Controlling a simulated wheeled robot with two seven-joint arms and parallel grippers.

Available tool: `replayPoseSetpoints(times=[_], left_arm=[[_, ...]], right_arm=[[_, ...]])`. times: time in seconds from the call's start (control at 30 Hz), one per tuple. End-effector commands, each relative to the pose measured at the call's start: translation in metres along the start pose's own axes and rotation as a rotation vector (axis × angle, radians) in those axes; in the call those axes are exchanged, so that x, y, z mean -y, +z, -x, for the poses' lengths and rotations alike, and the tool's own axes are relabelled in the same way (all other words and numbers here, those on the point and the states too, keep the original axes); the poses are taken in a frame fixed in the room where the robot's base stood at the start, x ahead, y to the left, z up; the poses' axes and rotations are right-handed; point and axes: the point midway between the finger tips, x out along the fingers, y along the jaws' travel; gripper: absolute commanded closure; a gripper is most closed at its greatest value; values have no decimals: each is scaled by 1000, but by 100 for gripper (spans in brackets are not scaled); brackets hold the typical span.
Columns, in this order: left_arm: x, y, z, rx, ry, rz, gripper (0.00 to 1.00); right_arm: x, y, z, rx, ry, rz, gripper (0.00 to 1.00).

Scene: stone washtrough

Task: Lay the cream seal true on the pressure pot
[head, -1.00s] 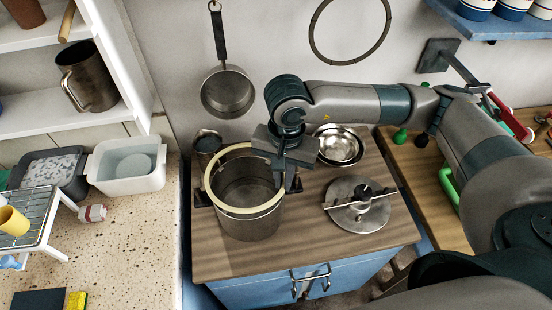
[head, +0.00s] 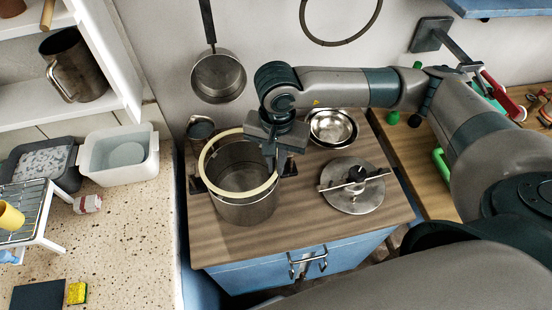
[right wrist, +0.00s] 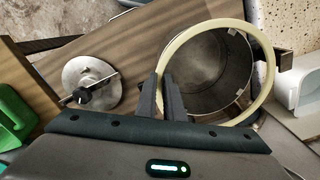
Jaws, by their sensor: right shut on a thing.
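The cream seal (head: 243,196) is a thin ring at the mouth of the steel pressure pot (head: 248,212), which stands on the wooden top. My right gripper (head: 274,164) is shut on the seal's right side, above the pot's right rim. In the right wrist view the fingers (right wrist: 168,98) pinch the seal (right wrist: 270,72) at its left side. There the ring reaches past the pot (right wrist: 208,75) on the right, so it looks off-centre. I cannot tell whether it touches the rim. My left gripper is not in view.
The pot's lid (head: 352,196) with a crossbar lies right of the pot. Steel bowls (head: 332,127) stand behind, and a small metal cup (head: 201,128) stands at the back left. A saucepan (head: 218,76) hangs on the wall. The wooden top's front strip is clear.

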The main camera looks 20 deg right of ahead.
Motion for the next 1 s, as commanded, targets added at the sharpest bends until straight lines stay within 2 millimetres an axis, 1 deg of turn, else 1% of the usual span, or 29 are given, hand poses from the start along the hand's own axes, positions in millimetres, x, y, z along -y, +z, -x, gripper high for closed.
replayPoseSetpoints(times=[0.2,0.33,1.0], left_arm=[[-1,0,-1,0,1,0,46],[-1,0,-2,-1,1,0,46],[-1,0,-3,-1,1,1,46]], right_arm=[[0,0,-15,1,1,-1,100],[0,0,-20,0,0,-1,100],[0,0,-22,-1,-1,-1,100]])
